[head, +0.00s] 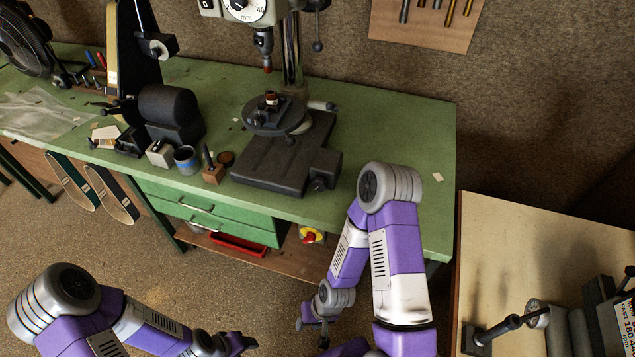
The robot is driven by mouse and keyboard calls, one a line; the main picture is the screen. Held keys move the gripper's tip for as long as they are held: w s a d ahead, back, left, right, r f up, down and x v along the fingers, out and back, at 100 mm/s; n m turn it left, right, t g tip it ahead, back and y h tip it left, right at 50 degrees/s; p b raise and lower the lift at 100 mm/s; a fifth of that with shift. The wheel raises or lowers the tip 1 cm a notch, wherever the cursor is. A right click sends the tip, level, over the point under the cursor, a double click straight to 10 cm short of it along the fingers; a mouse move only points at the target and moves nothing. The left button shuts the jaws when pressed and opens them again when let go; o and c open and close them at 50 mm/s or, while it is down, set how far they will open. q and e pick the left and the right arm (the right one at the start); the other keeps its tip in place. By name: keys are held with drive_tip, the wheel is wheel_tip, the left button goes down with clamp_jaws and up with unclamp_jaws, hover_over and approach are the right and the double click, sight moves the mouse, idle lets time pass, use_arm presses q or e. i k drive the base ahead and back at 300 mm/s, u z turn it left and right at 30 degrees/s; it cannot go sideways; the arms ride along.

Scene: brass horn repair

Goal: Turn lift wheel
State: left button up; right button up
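A drill press stands on the green bench (400,130), with a steel column (292,50) and a round table (270,118) above a dark base (285,160). A short handle (322,106) sticks out to the right beside the round table; I cannot tell whether it belongs to the lift wheel. No part is plainly a lift wheel. My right gripper (312,331) hangs low in front of the bench, apart from the press, its fingers spread and empty. My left gripper (242,346) is at the bottom edge, small and dark; its opening is unclear.
A small brown-and-metal piece (271,99) sits on the round table below the chuck (263,45). A dark machine (172,112), a blue-banded cup (187,159) and a fan (25,40) stand left. A light table (560,240) with machinery is at right. The bench's right end is mostly clear.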

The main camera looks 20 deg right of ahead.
sight(319, 184)
drive_tip(key=z, duration=1)
drive_tip(key=i, duration=0.3)
drive_tip(key=u, duration=0.55)
